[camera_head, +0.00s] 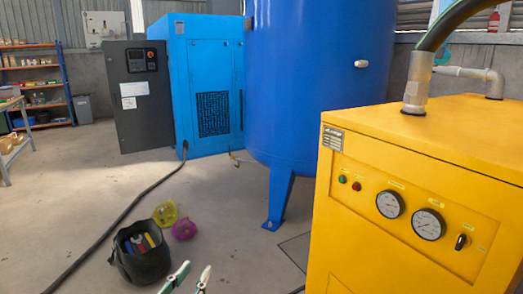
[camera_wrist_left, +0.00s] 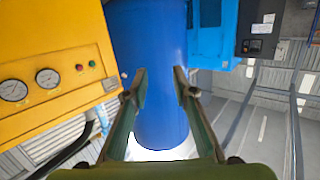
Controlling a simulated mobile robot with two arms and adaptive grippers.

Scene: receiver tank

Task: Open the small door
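Which part is the small door, I cannot tell for sure. A dark grey panel (camera_head: 140,95) with a small display and paper labels stands at the left of the blue cabinet (camera_head: 212,85); whether it is a swung-out door or a fixed face is unclear. The panel also shows at the upper right of the left wrist view (camera_wrist_left: 258,30). My left gripper (camera_head: 196,268) is at the bottom of the head view, well in front of the cabinet. In the left wrist view its fingers (camera_wrist_left: 160,72) are spread and empty, with the blue tank behind them. My right gripper is not in view.
A large blue tank (camera_head: 320,80) stands behind the yellow machine (camera_head: 345,225), which has gauges and a pipe on top. A black bag (camera_head: 140,255) with tools, yellow and pink items and a black hose (camera_head: 115,220) lie on the floor. Shelves stand at far left.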

